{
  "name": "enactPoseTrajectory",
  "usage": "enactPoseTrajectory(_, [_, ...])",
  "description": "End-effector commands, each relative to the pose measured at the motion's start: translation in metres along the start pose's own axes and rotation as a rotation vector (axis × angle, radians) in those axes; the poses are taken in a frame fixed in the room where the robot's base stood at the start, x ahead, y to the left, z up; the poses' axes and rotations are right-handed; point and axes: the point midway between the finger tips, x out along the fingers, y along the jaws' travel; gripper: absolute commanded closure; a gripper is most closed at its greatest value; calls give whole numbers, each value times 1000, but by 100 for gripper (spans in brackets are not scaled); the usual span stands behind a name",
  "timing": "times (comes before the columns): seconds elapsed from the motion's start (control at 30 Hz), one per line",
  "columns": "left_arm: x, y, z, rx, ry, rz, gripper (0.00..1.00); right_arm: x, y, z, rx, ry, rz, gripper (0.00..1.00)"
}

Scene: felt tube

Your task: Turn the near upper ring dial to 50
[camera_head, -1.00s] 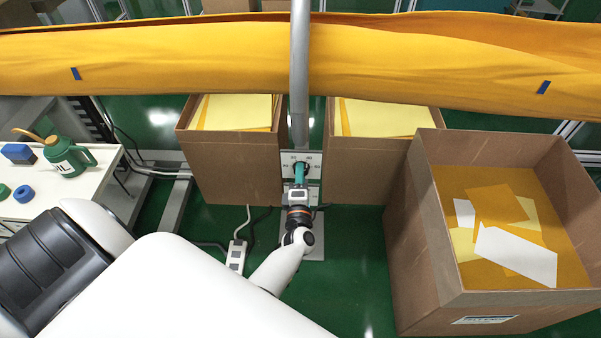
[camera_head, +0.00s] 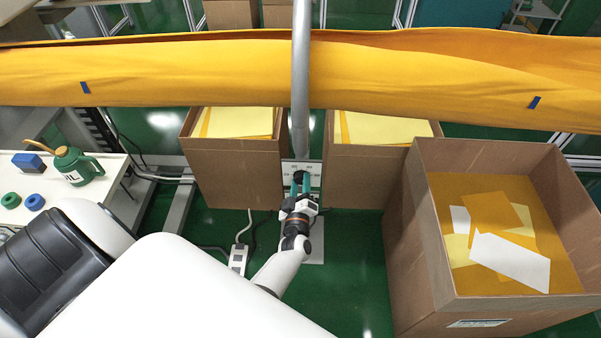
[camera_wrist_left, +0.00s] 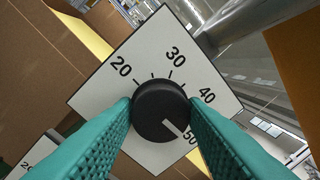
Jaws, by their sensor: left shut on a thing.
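The near upper ring dial is a black round knob (camera_wrist_left: 161,108) on a white square plate (camera_wrist_left: 105,90) marked 20, 30, 40 and 50. In the left wrist view its white pointer line aims to the lower right, close to the 50. The right finger hides the tick there, so I cannot tell if it lines up exactly. My left gripper (camera_head: 301,178) has its teal fingers on both sides of the knob, shut on it. In the head view the plate (camera_head: 287,168) shows at the post's foot, and the gripper covers much of the dial. My right gripper is out of view.
A grey post (camera_head: 300,90) rises above the dial, crossing the yellow felt tube (camera_head: 200,75). Cardboard boxes stand left (camera_head: 235,175) and right (camera_head: 365,175) of it. A large open box (camera_head: 425,260) stands at right. A white table (camera_head: 100,200) with a green can is at left.

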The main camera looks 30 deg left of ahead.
Motion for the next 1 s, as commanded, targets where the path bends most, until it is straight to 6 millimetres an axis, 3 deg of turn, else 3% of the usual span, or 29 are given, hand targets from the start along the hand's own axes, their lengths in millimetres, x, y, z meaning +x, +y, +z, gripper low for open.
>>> enactPoseTrajectory(0.67, [-1,1,-2,68,8,0,84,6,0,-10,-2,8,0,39])
enactPoseTrajectory(0.7, [-1,1,-2,68,8,0,60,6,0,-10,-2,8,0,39])
enactPoseTrajectory(0.8, [-1,1,-1,67,8,0,43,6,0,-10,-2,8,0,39])
enactPoseTrajectory(0.83, [-1,0,-1,67,7,0,39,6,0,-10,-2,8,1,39])
enactPoseTrajectory(1.0, [0,0,-1,65,6,0,39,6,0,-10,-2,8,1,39])
